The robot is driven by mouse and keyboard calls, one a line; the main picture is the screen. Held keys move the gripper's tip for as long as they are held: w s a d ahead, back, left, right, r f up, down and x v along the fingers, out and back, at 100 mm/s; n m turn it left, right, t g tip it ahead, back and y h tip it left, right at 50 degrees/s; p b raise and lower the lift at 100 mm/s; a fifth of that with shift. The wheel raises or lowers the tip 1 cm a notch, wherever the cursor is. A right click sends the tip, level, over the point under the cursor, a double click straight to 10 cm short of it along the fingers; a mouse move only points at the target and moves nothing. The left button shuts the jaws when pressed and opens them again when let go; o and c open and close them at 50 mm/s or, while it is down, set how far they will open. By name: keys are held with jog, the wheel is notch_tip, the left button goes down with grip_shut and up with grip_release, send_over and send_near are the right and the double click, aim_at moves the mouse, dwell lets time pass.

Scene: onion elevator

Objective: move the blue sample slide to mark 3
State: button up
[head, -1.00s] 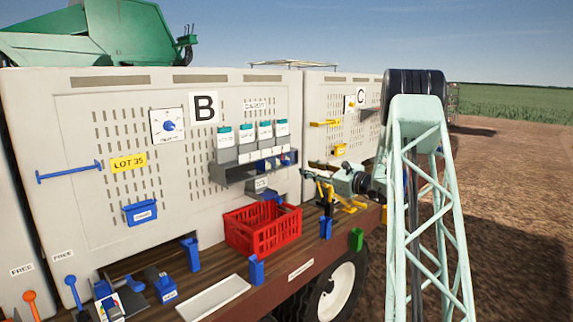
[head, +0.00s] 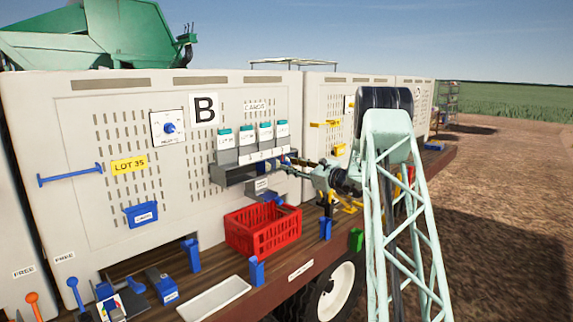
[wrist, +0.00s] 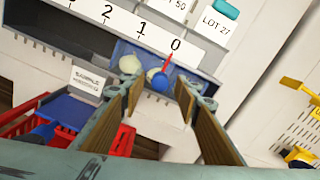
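The blue sample slide (wrist: 122,50) sits in the grey shelf at the scale's 0 end, with pale round items in it and a round blue knob (wrist: 160,83) at its front. A red pointer (wrist: 167,62) stands just below the 0. The white scale (wrist: 115,22) shows 0, 1 and 2, running leftward; mark 3 is not clearly in view. My gripper (wrist: 158,98) is open, its two fingers on either side of the knob in the picture; contact is not visible. In the head view my gripper (head: 297,162) is at the shelf's right end.
Lot boxes (head: 247,135) stand above the shelf (head: 228,176). A red crate (head: 262,232) is on the deck below, beside a blue part (wrist: 68,110) with a sample label. Yellow brackets (head: 325,125) are on the panel to the right.

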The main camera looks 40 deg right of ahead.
aim_at(289, 164)
jog(key=shift+w+a, duration=0.2)
jog(key=shift+w, duration=1.45)
grip_shut()
